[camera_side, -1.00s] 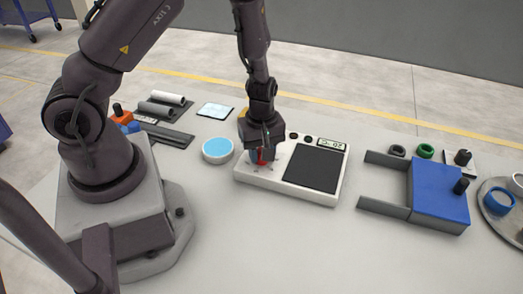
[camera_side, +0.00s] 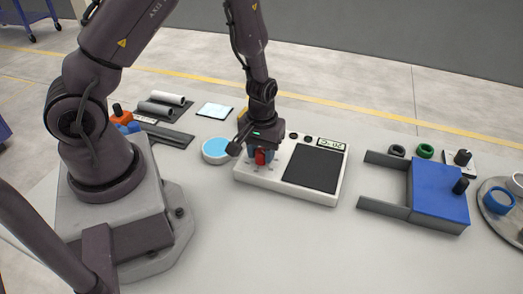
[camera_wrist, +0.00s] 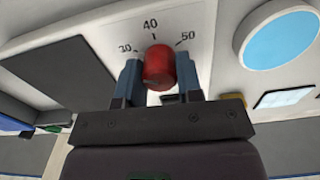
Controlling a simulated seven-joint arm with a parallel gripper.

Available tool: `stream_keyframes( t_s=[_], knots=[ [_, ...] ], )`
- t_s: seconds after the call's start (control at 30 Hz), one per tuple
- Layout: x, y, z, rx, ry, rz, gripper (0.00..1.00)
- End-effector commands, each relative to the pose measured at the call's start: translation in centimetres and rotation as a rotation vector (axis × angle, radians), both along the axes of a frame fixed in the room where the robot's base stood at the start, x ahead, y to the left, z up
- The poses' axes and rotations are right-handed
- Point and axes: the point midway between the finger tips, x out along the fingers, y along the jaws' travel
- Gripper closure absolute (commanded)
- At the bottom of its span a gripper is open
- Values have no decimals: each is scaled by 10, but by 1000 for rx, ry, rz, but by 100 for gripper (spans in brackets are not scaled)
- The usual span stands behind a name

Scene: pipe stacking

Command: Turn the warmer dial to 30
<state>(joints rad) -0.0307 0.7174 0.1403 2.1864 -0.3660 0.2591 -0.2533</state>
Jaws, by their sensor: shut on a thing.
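The warmer (camera_side: 250,180) is a white box with a dark plate (camera_side: 313,168) and a small display (camera_side: 331,143); its digits are too small to read surely. Its red dial (camera_side: 261,157) is at the left part of the top. In the wrist view the red dial (camera_wrist: 158,68) sits below the printed marks 30, 40 and 50, with 40 above its middle. My gripper (camera_side: 262,155) is shut on the dial, with one blue finger on each side, as the wrist view of the gripper (camera_wrist: 158,78) shows. The dial's pointer is not clear.
A round blue-topped dish (camera_side: 216,150) stands just left of the warmer. A blue block with grey rails (camera_side: 438,193) is at the right. Grey pipes (camera_side: 160,107) lie on a dark rack at the back left. The table front is clear.

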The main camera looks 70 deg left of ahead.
Motion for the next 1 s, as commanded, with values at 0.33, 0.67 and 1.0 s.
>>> stream_keyframes(
  t_s=[0.33, 0.67, 1.0],
  knots=[
    [0, 0, 1, -1, 0, -27, 90],
    [0, 0, 1, -1, 0, -26, 41],
    [0, 0, 4, 0, -1, -26, 41]
  ],
)
